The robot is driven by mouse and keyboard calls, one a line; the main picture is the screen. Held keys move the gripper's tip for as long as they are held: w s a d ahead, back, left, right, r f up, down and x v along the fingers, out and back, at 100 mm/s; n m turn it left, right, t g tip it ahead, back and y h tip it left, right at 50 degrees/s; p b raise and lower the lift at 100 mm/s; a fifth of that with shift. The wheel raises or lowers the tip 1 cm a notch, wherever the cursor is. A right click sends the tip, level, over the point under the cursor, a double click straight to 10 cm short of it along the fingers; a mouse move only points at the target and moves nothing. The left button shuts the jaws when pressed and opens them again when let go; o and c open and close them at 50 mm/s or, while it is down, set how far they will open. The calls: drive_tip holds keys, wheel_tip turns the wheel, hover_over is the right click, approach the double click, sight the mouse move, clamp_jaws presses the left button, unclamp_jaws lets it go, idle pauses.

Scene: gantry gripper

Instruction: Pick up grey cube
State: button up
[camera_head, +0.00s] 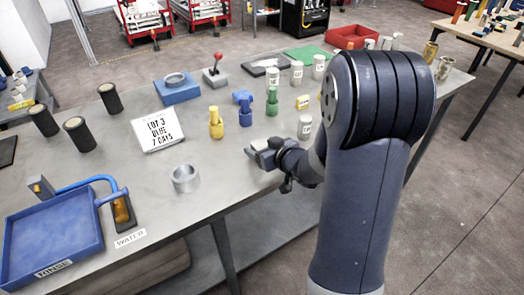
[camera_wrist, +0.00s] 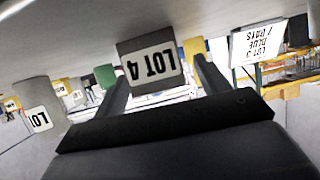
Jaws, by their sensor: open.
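The grey cube (camera_wrist: 150,66) with a white LOT 4 label shows in the wrist view, which is upside down. It sits on the grey table at my fingertips. My gripper (camera_wrist: 161,78) is open, with one finger towards each side of the cube; I cannot tell whether either finger touches it. In the head view my gripper (camera_head: 266,153) is low over the near edge of the table. There the cube is hard to separate from the fingers.
A yellow piece (camera_head: 216,125), a blue piece (camera_head: 244,110) and a green piece (camera_head: 271,103) stand just behind my gripper. A labelled cylinder (camera_head: 305,127) stands to its right.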

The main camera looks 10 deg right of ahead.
drive_tip(key=shift+w+a+f, duration=0.1)
drive_tip(key=shift+w+a, duration=0.05)
drive_tip(key=shift+w, duration=0.15)
drive_tip(key=c, duration=1.3)
